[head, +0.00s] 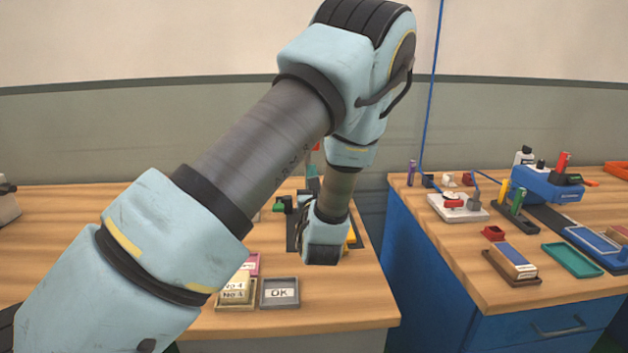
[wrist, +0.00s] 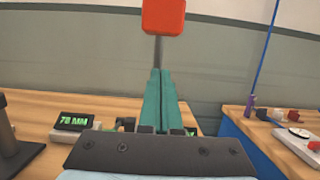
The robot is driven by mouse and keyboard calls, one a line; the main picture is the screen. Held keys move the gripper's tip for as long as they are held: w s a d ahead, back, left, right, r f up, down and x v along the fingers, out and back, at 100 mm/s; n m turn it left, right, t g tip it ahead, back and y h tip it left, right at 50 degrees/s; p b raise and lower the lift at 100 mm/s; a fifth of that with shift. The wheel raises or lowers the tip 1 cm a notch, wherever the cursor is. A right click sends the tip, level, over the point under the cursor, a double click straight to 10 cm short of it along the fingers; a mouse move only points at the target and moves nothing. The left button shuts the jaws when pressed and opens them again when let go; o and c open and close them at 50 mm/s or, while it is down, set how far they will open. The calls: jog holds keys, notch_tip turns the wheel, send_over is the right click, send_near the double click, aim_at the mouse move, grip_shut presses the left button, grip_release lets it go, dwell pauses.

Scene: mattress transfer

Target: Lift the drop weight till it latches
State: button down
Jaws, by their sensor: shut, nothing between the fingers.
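In the wrist view a red block (wrist: 163,16) sits on a thin grey upright rod (wrist: 158,50). I cannot tell whether this block is the drop weight itself or another part of its stand. My gripper (wrist: 160,73) shows as two teal fingers pressed together, shut and empty. In the picture its tips lie just below the red block, in front of the rod; I cannot tell whether they touch. The stand's lower part is hidden behind my fingers and the dark gripper plate.
A display reading 78 MM (wrist: 73,121) stands left of the gripper. A dark stand is at far left. In the head view an OK tray (head: 280,305) and a No 4 tray lie at the table's front. A blue bench (head: 440,260) with tools stands right, beyond a gap.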

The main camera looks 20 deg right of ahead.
notch_tip(320, 180, up, 3)
jog(key=shift+s+r+p, duration=0.15)
jog(key=shift+r+p, duration=0.05)
jog(key=shift+p, duration=0.35)
